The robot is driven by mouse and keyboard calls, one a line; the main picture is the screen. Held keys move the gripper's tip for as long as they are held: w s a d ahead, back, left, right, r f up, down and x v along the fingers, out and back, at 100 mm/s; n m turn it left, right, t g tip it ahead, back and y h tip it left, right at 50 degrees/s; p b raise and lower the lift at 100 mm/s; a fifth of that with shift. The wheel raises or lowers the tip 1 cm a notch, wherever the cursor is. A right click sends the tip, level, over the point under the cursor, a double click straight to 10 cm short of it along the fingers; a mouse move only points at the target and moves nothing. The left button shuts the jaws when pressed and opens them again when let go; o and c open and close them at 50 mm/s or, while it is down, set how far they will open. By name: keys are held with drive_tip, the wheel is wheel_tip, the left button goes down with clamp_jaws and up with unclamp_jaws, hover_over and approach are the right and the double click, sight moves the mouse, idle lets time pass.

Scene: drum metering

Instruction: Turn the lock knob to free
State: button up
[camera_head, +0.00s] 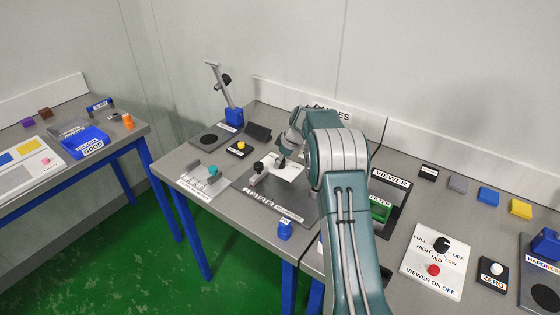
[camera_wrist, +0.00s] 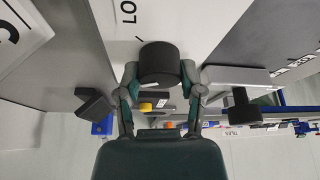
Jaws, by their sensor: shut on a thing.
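The lock knob, a short black cylinder (camera_wrist: 159,62), sits between my two fingertips in the wrist view. My gripper (camera_wrist: 160,84) is shut on it, with a finger at each side. A white plate (camera_wrist: 128,20) with partly cut-off black lettering "LO" lies just beyond the knob. In the head view my gripper (camera_head: 283,158) reaches down over the white plate (camera_head: 288,174) on the dark grey board (camera_head: 247,190). There the lock knob is largely hidden by my gripper, and its pointer setting cannot be told.
Another black knob on a grey block (camera_head: 258,168) stands close left of my gripper; it also shows in the wrist view (camera_wrist: 241,104). A lamp-like stand (camera_head: 234,115) rises at the back left. A switch panel (camera_head: 435,262) lies to the right of my arm.

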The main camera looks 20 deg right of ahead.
drive_tip(key=shift+s+f+n+g+y, duration=0.1)
drive_tip(key=shift+f+n+g+y, duration=0.1)
drive_tip(key=shift+n, duration=0.5)
drive_tip(key=shift+f+n+g+y, duration=0.1)
drive_tip(key=shift+n+g, duration=0.1)
drive_tip(key=shift+n, duration=0.5)
drive_tip(key=o, duration=1.2)
drive_tip(key=shift+c, duration=0.2)
drive_tip(key=shift+d+r, duration=0.1)
drive_tip(key=shift+r, duration=0.05)
drive_tip(key=v, duration=1.2)
drive_tip(key=shift+w, duration=0.2)
